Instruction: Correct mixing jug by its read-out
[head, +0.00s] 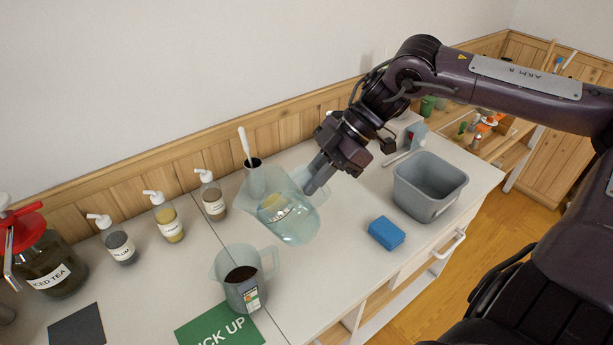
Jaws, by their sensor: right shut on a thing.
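The mixing jug (238,272) is a clear grey jug with dark liquid. It stands upright at the front of the counter, with a small coloured read-out (251,297) on its side, too small to read. My right gripper (313,186) is shut on a clear glass vessel (292,222) with pale bluish contents and a label I cannot read. The vessel looks tilted, behind and right of the mixing jug and apart from it in the picture. The gripper's fingertips are partly hidden. My left gripper is out of view.
An iced tea jar (50,265) with a red lid and several pump bottles (168,222) line the left. A green pick-up mat (220,334) lies in front. A dark cup with a white-handled utensil (246,147) stands behind. A blue sponge (386,233) and grey tub (428,186) are right.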

